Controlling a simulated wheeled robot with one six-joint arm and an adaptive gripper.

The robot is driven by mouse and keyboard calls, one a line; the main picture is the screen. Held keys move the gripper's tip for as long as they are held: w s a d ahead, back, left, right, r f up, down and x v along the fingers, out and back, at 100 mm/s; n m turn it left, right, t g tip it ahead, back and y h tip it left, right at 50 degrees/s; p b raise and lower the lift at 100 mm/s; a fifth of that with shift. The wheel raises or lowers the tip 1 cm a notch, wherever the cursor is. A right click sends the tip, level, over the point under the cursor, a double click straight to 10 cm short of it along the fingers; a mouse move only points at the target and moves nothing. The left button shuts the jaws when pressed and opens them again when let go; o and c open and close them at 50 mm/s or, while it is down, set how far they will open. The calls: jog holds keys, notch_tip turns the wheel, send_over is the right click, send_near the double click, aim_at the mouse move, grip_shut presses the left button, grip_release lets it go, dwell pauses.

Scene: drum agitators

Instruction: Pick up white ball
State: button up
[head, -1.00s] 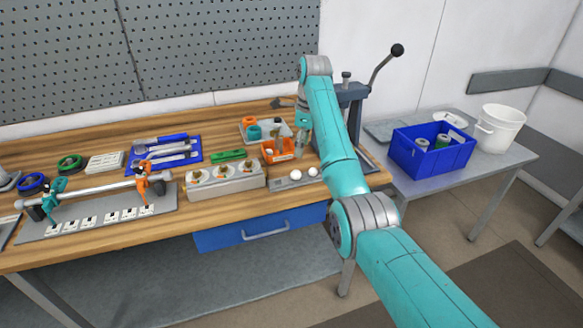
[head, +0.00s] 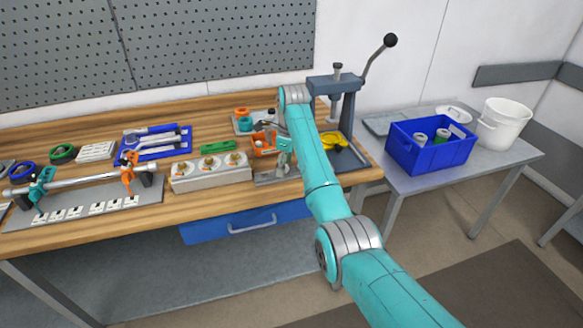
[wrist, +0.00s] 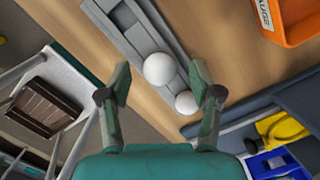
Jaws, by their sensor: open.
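Two white balls lie on a grey slotted tray (wrist: 158,37) in the wrist view. The larger-looking white ball (wrist: 159,69) sits between the open fingers of my gripper (wrist: 161,76), in line with the fingertips. Whether a finger touches either ball cannot be told. In the head view my gripper (head: 286,162) is low over the tray (head: 264,179), and the arm hides the balls.
An orange bin (head: 263,143) stands close behind my gripper. A grey lever press (head: 340,110) with a yellow item (head: 333,139) at its base is to the right. A white block with several fittings (head: 210,174) is to the left. The bench edge is close in front.

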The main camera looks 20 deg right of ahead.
jog(key=shift+a+f, duration=0.15)
jog(key=shift+f, duration=0.15)
jog(key=c, duration=1.2)
